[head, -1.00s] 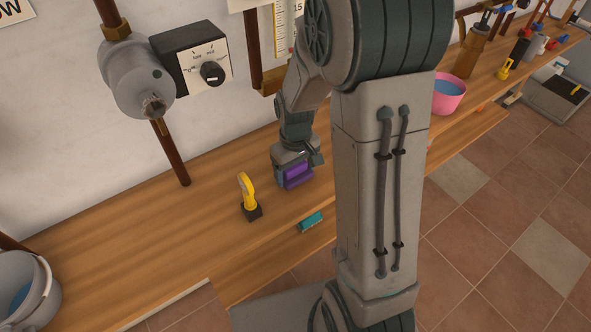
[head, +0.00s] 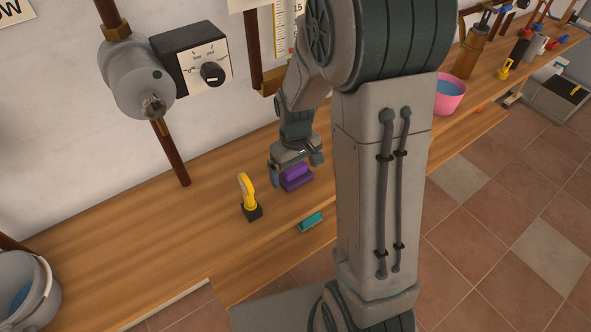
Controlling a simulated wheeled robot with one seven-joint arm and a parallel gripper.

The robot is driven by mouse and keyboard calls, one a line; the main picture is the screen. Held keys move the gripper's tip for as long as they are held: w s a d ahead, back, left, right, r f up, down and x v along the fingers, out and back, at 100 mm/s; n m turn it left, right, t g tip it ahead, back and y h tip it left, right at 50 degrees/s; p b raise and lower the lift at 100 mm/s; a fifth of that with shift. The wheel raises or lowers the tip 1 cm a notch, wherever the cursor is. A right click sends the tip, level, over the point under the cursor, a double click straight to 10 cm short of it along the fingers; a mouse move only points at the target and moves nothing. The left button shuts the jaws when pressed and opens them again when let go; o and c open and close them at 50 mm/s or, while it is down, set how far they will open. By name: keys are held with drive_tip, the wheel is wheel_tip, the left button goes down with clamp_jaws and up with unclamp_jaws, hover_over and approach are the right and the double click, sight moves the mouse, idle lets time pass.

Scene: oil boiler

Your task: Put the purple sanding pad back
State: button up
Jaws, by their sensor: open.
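The purple sanding pad (head: 297,179) lies on the wooden bench, left of my arm's upright link. My gripper (head: 296,170) points down right over the pad, with its fingers spread to either side of it. The gripper is open, and the pad rests on the bench beneath it. Part of the pad's top is hidden by the gripper.
A yellow-handled tool on a black base (head: 249,198) stands just left of the pad. A teal block (head: 310,221) lies near the front edge. A grey bucket (head: 27,290) is at far left, a pink bowl (head: 449,95) at right. Pipes rise behind.

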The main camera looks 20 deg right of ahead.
sight(296, 168)
wheel_tip(296, 168, up, 11)
drive_tip(key=s+r+m+t, duration=0.2)
drive_tip(key=s+r+m, duration=0.1)
drive_tip(key=s, duration=1)
drive_tip(key=shift+s+r+m+t+p, duration=0.35)
drive_tip(key=shift+r+m+t, duration=0.05)
drive_tip(key=shift+r, duration=0.5)
drive_tip(key=shift+r+p, duration=0.7)
drive_tip(key=shift+r, duration=0.05)
